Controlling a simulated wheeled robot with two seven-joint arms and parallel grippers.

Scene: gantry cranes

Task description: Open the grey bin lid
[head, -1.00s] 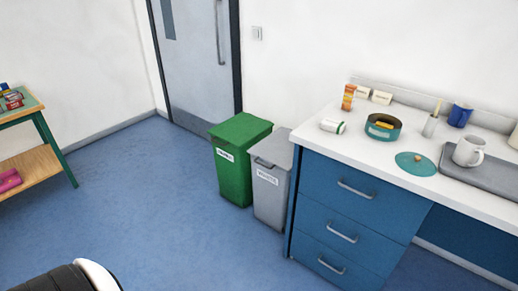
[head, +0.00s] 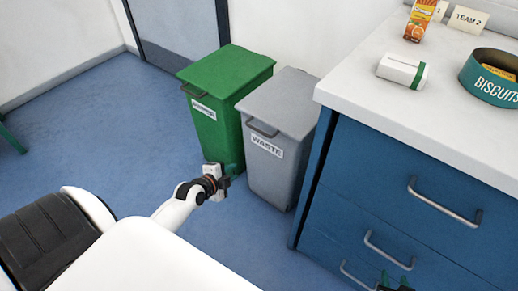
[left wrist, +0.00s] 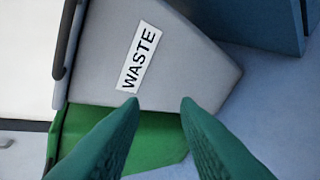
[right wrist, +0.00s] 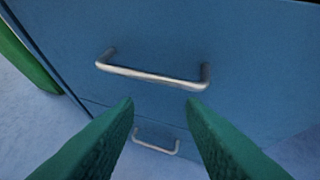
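The grey bin (head: 270,170) stands on the floor between a green bin and the blue drawers, with a "WASTE" label on its front. Its lid (head: 288,98) is closed, with a dark handle (head: 262,129) at the front edge. My left gripper (head: 234,172) is low in front of the bins, below the handle and apart from it. In the left wrist view its fingers (left wrist: 160,103) are open and empty, with the grey bin front (left wrist: 190,75) and handle (left wrist: 66,40) beyond. My right gripper (head: 394,285) is at the drawers; its fingers (right wrist: 160,103) are open and empty near a drawer handle (right wrist: 153,75).
The green bin (head: 210,130) stands close on the left of the grey one. The blue drawer unit (head: 400,180) is close on its right, under a white worktop (head: 370,95) with a biscuit tin (head: 490,85) and small boxes.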

